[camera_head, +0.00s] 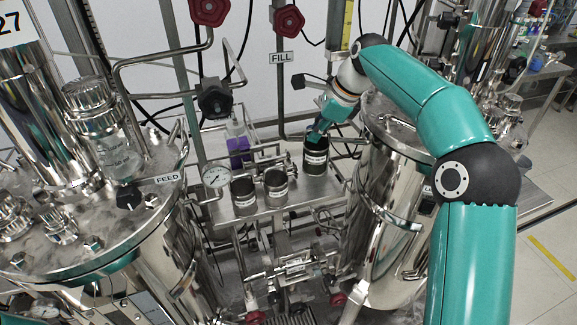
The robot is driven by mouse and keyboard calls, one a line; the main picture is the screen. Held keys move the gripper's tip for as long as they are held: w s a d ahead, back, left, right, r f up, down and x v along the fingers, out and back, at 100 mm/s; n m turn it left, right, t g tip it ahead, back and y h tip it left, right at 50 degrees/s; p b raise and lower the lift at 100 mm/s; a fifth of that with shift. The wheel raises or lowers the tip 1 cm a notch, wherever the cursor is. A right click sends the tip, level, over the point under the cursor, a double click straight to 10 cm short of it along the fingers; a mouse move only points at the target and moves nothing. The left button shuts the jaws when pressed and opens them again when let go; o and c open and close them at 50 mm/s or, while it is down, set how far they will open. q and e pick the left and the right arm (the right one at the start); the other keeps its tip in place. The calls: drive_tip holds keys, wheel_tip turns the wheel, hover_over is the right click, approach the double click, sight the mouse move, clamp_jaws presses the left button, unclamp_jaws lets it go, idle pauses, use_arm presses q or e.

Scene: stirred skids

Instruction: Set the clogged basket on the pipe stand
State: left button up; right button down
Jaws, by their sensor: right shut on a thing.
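My right gripper (317,134) comes down from the upper right and is shut at the top of a dark cylinder (316,158) with a pale label. The label is too small to read, and I cannot tell whether this is the clogged basket or a holder around it. The cylinder looks upright at the right part of a small steel shelf (308,193); whether it touches the shelf is unclear. Two similar labelled dark cups, one on the left (244,195) and one on the right (276,188), stand toward the front left. I cannot pick out the pipe stand for certain. My left gripper is not in view.
Large steel vessels flank the shelf, one on the left (90,235) and one on the right (380,235). Pipes and red valve knobs (289,19) surround it. Free room is tight.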

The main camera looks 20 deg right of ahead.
sight(311, 145)
drive_tip(key=x, duration=0.4)
drive_tip(key=shift+s+f, duration=0.35)
drive_tip(key=shift+f, duration=1.95)
drive_tip(key=shift+s, duration=0.1)
drive_tip(key=c, duration=1.8)
unclamp_jaws()
drive_tip(key=shift+f, duration=0.15)
drive_tip(key=o, duration=0.5)
drive_tip(key=v, duration=1.2)
